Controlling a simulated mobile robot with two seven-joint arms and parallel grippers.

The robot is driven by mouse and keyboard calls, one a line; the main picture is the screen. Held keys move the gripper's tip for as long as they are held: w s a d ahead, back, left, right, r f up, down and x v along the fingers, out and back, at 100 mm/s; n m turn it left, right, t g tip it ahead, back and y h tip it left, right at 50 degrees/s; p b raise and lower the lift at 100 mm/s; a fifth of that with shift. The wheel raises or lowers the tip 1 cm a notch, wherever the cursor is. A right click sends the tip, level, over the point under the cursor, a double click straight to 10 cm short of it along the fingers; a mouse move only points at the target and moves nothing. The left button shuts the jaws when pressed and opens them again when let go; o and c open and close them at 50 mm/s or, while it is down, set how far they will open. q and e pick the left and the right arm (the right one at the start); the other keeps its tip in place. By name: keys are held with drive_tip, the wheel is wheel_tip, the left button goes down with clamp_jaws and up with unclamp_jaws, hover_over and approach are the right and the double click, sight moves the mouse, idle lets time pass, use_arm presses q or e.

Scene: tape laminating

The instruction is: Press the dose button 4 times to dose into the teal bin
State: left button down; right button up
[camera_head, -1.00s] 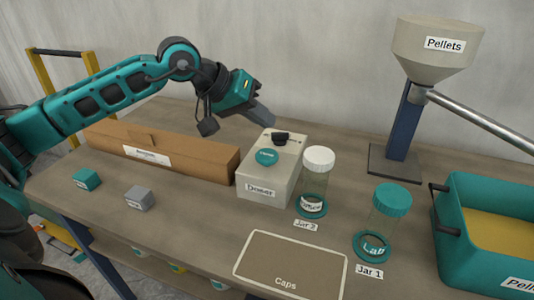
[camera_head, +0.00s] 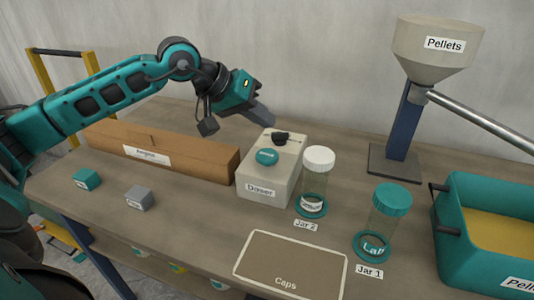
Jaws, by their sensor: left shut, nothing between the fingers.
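The doser (camera_head: 262,190) is a light grey box labelled "Doser" on the table. Its teal dose button (camera_head: 267,157) is on the top, with a black knob (camera_head: 281,138) behind it. My left gripper (camera_head: 266,117) is shut and empty, above the back of the doser and apart from the button. The teal bin (camera_head: 490,225) stands at the right edge, partly out of view, with yellow pellets (camera_head: 500,232) inside. My right gripper is not in view.
A pellet hopper (camera_head: 436,50) on a blue post has a metal tube (camera_head: 480,118) sloping toward the right. Jar 2 (camera_head: 315,185) and Jar 1 (camera_head: 385,220) stand right of the doser. A cardboard box (camera_head: 195,160) and two small blocks lie left. The caps mat (camera_head: 290,262) is empty.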

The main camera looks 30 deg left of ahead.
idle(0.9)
use_arm(q)
wheel_tip(320, 180, up, 4)
drive_tip(key=m+p, duration=0.4)
drive_tip(key=m, duration=3.1)
drive_tip(key=shift+m, duration=0.4)
drive_tip(key=shift+f, duration=0.1)
